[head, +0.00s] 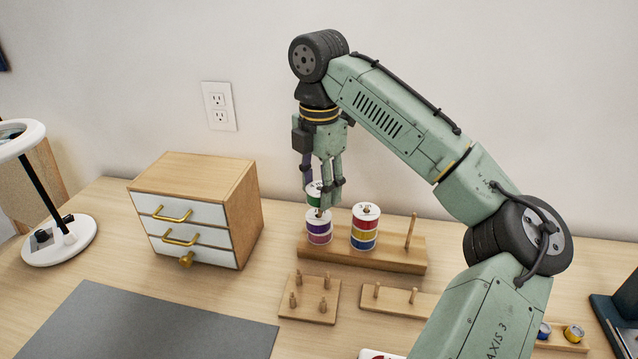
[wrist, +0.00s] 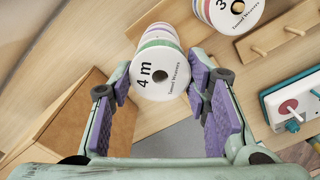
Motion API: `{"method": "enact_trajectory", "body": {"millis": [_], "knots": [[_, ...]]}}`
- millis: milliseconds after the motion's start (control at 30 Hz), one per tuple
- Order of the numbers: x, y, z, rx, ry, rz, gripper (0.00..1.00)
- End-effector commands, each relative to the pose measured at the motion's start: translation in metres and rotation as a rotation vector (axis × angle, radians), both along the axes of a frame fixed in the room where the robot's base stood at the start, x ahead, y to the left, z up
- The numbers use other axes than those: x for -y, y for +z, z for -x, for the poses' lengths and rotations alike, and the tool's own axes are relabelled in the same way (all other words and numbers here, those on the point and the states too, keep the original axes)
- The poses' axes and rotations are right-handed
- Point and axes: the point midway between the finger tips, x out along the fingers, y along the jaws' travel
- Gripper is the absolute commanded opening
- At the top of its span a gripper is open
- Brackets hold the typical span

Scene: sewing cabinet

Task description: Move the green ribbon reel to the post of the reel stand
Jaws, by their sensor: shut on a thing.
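The green ribbon reel (head: 315,198) has a white face and is between the fingers of my gripper (head: 324,196). In the wrist view the white face of the reel (wrist: 160,70), marked "4 m", shows between the purple finger pads of my gripper (wrist: 158,84). My gripper is shut on it at the top of the left reel stack, above a purple reel (head: 319,238). I cannot tell whether it touches the stack. The wooden reel stand (head: 397,263) carries this stack, a second stack (head: 364,230) and a bare post (head: 410,231) at its right.
A wooden drawer cabinet (head: 238,205) stands left of the stand. In front are a block with several short pegs (head: 307,309) and a two-peg rack (head: 393,306). A grey mat (head: 175,325) and a lamp (head: 62,245) are at left. Small spools (head: 573,334) sit at right.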

Motion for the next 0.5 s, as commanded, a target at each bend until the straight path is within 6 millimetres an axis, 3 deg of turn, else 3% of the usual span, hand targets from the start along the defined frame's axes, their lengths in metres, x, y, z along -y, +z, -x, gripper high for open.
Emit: {"method": "enact_trajectory", "body": {"millis": [500], "knots": [[0.000,-0.013,0.000,-0.001,0.000,-0.001,0.22]]}}
